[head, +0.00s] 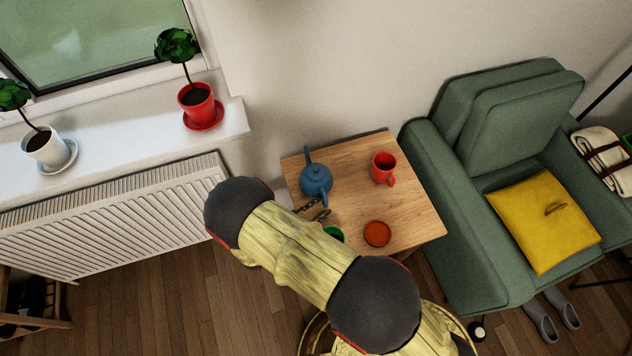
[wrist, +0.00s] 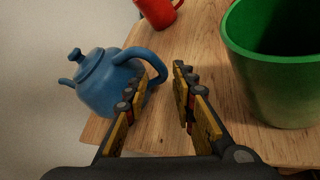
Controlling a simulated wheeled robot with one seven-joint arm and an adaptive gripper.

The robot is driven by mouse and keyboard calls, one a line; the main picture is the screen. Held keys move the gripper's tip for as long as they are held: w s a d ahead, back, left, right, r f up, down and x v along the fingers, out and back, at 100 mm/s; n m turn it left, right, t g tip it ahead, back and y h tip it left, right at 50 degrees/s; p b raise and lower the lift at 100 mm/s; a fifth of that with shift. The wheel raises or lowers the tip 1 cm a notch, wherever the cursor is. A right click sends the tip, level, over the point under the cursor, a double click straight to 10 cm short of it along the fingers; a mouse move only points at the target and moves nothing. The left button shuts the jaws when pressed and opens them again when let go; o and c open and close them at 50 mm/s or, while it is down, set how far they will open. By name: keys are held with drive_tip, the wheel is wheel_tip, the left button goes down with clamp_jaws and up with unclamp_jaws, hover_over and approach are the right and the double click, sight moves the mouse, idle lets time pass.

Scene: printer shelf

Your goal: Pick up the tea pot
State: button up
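The blue tea pot (head: 313,177) stands upright on the wooden side table (head: 345,205), near its left side. In the wrist view the tea pot (wrist: 98,88) is at the left, with its curved handle on the side toward me. My gripper (head: 316,210) is just in front of the tea pot. In the wrist view my gripper (wrist: 166,72) is open, with nothing held. The left fingertip overlaps the handle in the picture, and part of the handle shows between the fingers. I cannot tell whether they touch.
A green cup (wrist: 275,65), partly hidden by my arm in the head view, stands close right of my gripper. A red mug (head: 383,166) and an orange-red round dish (head: 377,234) are also on the table. A green armchair (head: 470,230) stands right, a radiator (head: 120,220) left.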

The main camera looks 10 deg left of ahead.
drive_tip(key=shift+w+d+f, duration=0.15)
drive_tip(key=shift+w+d, duration=0.1)
drive_tip(key=shift+w, duration=0.1)
drive_tip(key=shift+c, duration=0.5)
clamp_jaws()
drive_tip(key=shift+a, duration=0.1)
idle(0.4)
